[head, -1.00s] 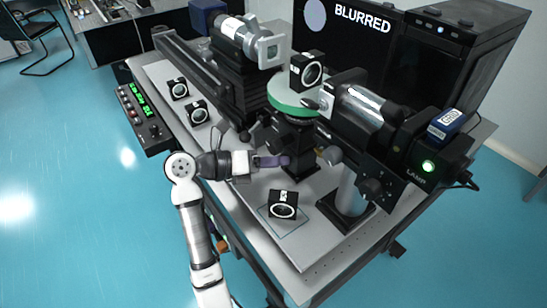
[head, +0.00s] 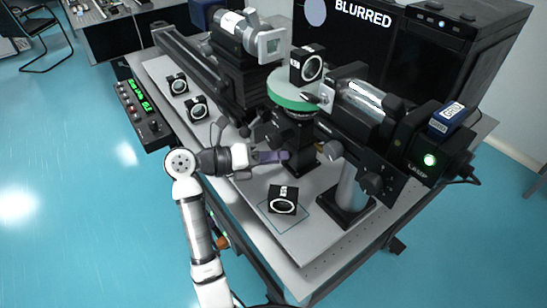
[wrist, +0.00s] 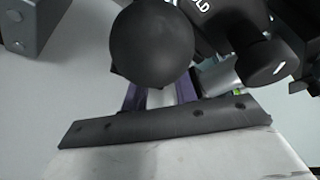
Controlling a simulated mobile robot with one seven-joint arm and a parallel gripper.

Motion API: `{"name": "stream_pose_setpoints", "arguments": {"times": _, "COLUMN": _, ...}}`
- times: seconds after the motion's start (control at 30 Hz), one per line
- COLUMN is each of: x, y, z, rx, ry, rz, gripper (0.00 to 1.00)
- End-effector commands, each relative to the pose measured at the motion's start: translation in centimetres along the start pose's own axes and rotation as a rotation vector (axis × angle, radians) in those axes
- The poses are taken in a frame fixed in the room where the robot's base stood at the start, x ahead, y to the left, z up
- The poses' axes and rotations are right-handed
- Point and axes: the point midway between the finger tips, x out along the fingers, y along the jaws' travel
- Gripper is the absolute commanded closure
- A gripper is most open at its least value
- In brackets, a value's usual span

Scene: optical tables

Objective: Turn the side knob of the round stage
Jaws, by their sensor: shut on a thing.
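The round stage (head: 290,101) has a pale top and a green rim and stands on a black post. A black lens mount (head: 307,65) is upright on it. My gripper (head: 283,156) reaches in from the left, low beside the post, with its purple fingers shut on the stage's side knob.
A black knob marked with letters ending "OLD" (wrist: 215,20) is close by in the wrist view. A lens mount (head: 283,199) stands at the table's front. The lamp housing (head: 430,150) is to the right. The screen (head: 345,60) reads "BLURRED". Two more mounts are at the left.

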Motion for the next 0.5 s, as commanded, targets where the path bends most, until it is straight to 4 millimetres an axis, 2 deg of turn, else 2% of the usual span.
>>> {"name": "stream_pose_setpoints", "arguments": {"times": 0.07, "x": -0.02, "y": -0.01, "z": 0.0, "rx": 0.0, "ry": 0.0, "rz": 0.0, "gripper": 0.94}}
{"name": "stream_pose_setpoints", "arguments": {"times": 0.1, "x": -0.02, "y": -0.01, "z": 0.0, "rx": 0.0, "ry": 0.0, "rz": 0.001, "gripper": 0.7}}
{"name": "stream_pose_setpoints", "arguments": {"times": 0.17, "x": -0.02, "y": -0.01, "z": 0.0, "rx": 0.0, "ry": 0.0, "rz": 0.001, "gripper": 0.62}}
{"name": "stream_pose_setpoints", "arguments": {"times": 0.5, "x": -0.35, "y": 0.06, "z": 0.0, "rx": 0.002, "ry": -0.001, "rz": 0.001, "gripper": 0.62}}
